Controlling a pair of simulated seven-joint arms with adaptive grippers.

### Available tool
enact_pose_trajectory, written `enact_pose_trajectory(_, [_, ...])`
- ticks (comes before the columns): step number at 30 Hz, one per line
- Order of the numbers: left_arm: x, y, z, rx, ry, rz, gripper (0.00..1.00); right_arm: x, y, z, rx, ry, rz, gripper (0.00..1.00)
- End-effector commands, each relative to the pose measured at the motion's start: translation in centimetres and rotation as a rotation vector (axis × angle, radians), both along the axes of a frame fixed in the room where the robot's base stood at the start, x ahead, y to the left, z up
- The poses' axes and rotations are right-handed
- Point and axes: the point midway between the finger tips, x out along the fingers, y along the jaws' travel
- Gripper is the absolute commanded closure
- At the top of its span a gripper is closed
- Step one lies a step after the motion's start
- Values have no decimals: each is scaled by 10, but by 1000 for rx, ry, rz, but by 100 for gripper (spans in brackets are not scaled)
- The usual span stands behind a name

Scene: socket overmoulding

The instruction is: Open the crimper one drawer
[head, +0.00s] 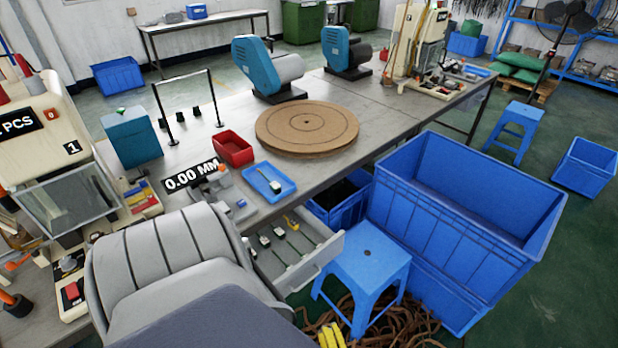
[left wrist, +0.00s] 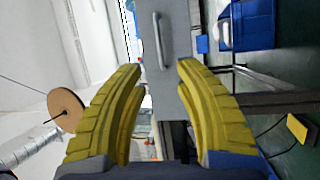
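The crimper one (head: 62,150), a cream machine marked 1, stands at the left end of the bench. A grey drawer (head: 325,252) sticks out open under the bench edge, with several small connectors inside. In the left wrist view a grey front panel (left wrist: 172,100) bears a light bar handle (left wrist: 158,40). My left gripper (left wrist: 160,72) is open, its yellow fingers apart, with the handle beyond the tips and nothing between them. In the head view its yellow fingers (head: 331,337) show at the bottom edge, below the drawer. My grey arm hides part of the bench. My right gripper is not in view.
A blue stool (head: 363,262) stands close to the right of the drawer, and a large blue crate (head: 450,240) is beyond it. Brown coiled material (head: 395,325) lies on the floor. A blue tray (head: 268,180) and a red bin (head: 233,148) sit on the bench above.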

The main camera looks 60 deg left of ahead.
Motion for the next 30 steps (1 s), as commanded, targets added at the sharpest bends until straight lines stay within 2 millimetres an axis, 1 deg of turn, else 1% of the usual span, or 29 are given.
enact_pose_trajectory(1, [-3, 1, 0, 6, -17, -3, 68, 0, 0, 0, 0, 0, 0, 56])
enact_pose_trajectory(5, [-3, 8, 3, 3, -50, 4, 68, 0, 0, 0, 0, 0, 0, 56])
enact_pose_trajectory(8, [0, 19, 5, 4, -53, 5, 68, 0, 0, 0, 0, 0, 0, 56])
enact_pose_trajectory(24, [27, 110, 22, 3, -50, 4, 68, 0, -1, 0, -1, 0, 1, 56])
enact_pose_trajectory(30, [35, 138, 27, 2, -49, 5, 68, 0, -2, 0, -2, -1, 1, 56])
